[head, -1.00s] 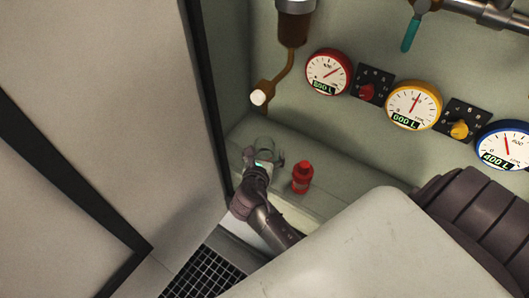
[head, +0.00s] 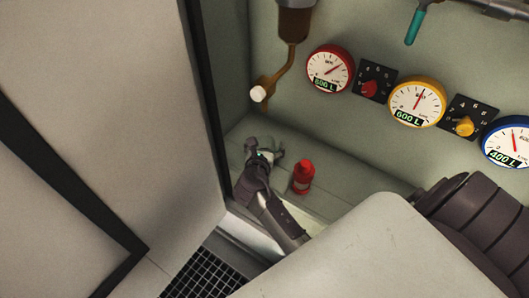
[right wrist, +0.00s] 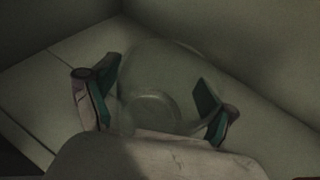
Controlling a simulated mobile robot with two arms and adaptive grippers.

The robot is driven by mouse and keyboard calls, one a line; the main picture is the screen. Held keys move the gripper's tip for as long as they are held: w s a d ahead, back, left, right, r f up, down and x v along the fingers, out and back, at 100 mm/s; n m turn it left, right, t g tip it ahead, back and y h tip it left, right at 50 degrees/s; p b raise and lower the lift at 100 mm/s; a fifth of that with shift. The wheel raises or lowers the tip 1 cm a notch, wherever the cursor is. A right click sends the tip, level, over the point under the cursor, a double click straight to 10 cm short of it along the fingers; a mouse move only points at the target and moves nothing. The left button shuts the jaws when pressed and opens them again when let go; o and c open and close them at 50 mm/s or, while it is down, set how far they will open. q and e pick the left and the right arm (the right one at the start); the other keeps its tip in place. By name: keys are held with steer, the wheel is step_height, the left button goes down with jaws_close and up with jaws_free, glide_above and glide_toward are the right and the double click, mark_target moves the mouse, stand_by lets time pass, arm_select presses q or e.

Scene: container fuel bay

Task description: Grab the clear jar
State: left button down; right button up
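The clear jar (right wrist: 152,70) shows in the right wrist view, see-through and faint, with its round form between my two fingers. My right gripper (right wrist: 153,100) is open, with one teal-padded finger on each side of the jar; I cannot tell if the pads touch it. In the head view my right gripper (head: 265,152) is at the back left of the ledge and mostly hides the jar. My left gripper is not in view.
A red bottle (head: 303,177) stands on the ledge (head: 325,165) just right of my right gripper. A brown pipe with a white-tipped spout (head: 259,94) hangs above. Gauges with knobs line the wall. A pale panel (head: 150,100) closes off the left.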

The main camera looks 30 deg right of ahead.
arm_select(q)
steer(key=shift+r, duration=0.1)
arm_select(e)
steer(key=c, duration=1.2)
steer(key=shift+o, duration=0.2)
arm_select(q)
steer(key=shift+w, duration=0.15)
arm_select(e)
steer(key=shift+r, duration=0.1)
